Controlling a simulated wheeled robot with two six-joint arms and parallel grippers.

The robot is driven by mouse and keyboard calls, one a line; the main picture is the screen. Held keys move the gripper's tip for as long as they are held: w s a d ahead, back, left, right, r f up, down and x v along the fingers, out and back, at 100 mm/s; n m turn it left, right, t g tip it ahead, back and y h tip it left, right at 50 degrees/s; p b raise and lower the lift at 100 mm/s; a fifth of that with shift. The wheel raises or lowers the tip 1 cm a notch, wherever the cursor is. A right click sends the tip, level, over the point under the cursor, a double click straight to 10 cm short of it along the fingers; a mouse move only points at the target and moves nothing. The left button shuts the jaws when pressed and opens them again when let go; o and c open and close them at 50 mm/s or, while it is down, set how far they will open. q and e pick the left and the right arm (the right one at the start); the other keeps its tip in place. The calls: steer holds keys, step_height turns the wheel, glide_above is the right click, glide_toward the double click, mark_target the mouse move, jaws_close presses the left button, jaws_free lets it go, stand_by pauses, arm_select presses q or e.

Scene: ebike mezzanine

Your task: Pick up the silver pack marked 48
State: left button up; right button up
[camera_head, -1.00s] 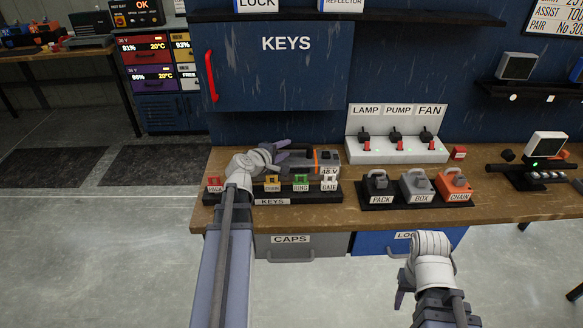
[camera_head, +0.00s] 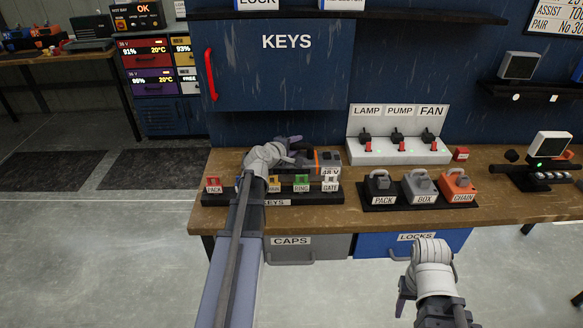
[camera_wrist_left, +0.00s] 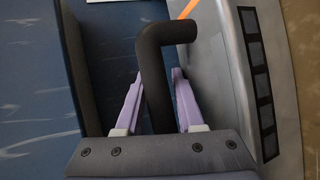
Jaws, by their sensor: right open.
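The silver pack (camera_head: 325,160), with an orange stripe and a label partly readable as 48 V, lies on the wooden bench behind the key rack. Its black handle (camera_wrist_left: 155,75) shows in the left wrist view. My left gripper (camera_head: 296,148) is at the handle end of the pack. In the left wrist view the two lilac fingers of my left gripper (camera_wrist_left: 158,95) stand on either side of the handle, with gaps beside the bar; contact at the tips is unclear. My right gripper (camera_head: 404,292) is open and empty, in front of the bench.
The key rack (camera_head: 325,198) with colored tags stands at the bench's front edge, under my left arm. To the right are the lock tray (camera_head: 376,208) with three locks and the switch panel (camera_head: 380,158). A blue KEYS cabinet (camera_head: 280,80) hangs above.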

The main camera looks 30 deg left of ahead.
arm_select(q)
jaws_close()
steer(key=shift+a, duration=0.1)
stand_by(1.2)
